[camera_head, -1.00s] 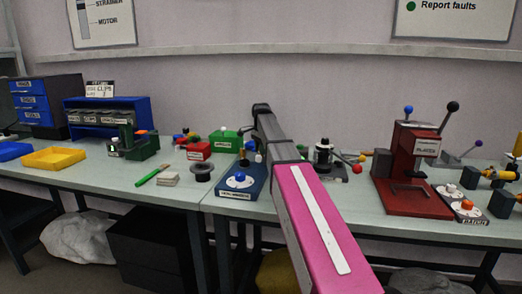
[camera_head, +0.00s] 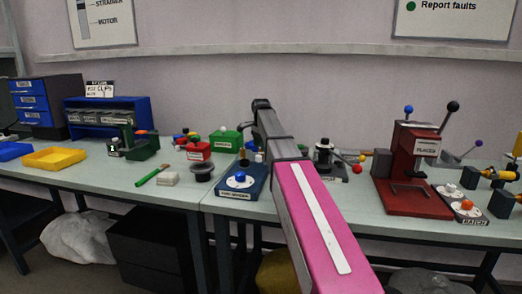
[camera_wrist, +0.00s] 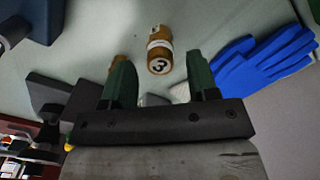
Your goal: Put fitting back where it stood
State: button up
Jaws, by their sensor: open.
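In the wrist view a brass-coloured fitting (camera_wrist: 160,42) with a white band and an end marked 3 is on the grey-green bench top. My gripper (camera_wrist: 158,68) is open, with its two dark green fingers apart. The fitting shows in line with the gap between the fingers, around and beyond the tips; I cannot tell whether it touches either one. A second brass-coloured piece (camera_wrist: 116,60) is partly hidden behind the left finger. In the head view my arm hides the gripper and the bench behind it.
A blue glove (camera_wrist: 262,62) lies right of the fingers in the wrist view, with a whitish object (camera_wrist: 180,93) low between them. In the head view, a blue station (camera_head: 243,183) stands left of my arm and a red press (camera_head: 410,170) right of it.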

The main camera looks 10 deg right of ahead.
notch_tip(320, 180, up, 10)
dwell(0.4)
dwell(1.6)
